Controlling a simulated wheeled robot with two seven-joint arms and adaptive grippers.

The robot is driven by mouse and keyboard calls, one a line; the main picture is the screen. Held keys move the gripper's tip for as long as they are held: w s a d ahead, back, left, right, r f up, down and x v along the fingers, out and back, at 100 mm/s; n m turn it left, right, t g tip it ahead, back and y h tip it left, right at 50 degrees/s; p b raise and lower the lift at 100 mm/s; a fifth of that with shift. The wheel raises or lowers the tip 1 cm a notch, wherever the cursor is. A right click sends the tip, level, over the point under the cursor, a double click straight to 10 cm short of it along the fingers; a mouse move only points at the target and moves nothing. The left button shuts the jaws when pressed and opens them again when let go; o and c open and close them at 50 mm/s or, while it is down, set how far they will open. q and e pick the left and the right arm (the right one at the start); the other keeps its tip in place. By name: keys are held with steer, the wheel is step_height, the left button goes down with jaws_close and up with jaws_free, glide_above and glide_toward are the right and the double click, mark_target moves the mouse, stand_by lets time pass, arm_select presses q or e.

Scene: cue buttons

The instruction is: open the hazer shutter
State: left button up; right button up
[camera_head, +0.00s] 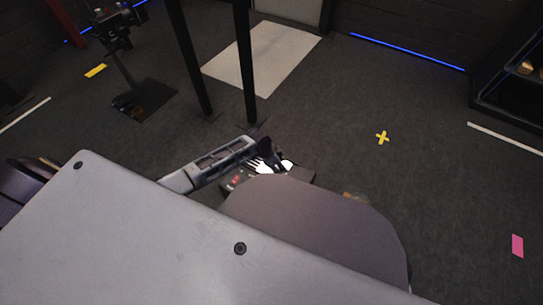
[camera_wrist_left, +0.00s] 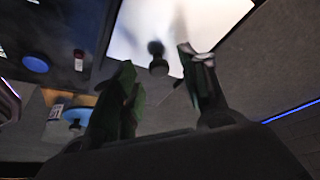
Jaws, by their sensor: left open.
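My left gripper (camera_wrist_left: 163,95) is open in the left wrist view, with one greenish finger on the left and one dark finger on the right. A small dark knob-like thing (camera_wrist_left: 157,62) shows between the fingers, in front of a bright white surface; I cannot tell whether it is the hazer shutter's handle. No gap between the fingers is filled by a held thing. In the head view a light grey arm link (camera_head: 215,163) reaches toward a dark box with small red marks and bright white parts (camera_head: 236,182), mostly hidden. My right gripper is not in view.
In the left wrist view, a dark panel (camera_wrist_left: 85,25) carries a round blue button (camera_wrist_left: 36,63); another blue round thing (camera_wrist_left: 75,115) is below. In the head view, dark posts (camera_head: 246,60) stand behind the arm. Open floor with a yellow cross (camera_head: 382,137) lies right.

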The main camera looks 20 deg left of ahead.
mark_target(270, 173)
arm_select(q)
steer(key=v, duration=1)
steer(key=shift+r, duration=0.25)
steer(key=shift+s, duration=0.15)
stand_by(0.5)
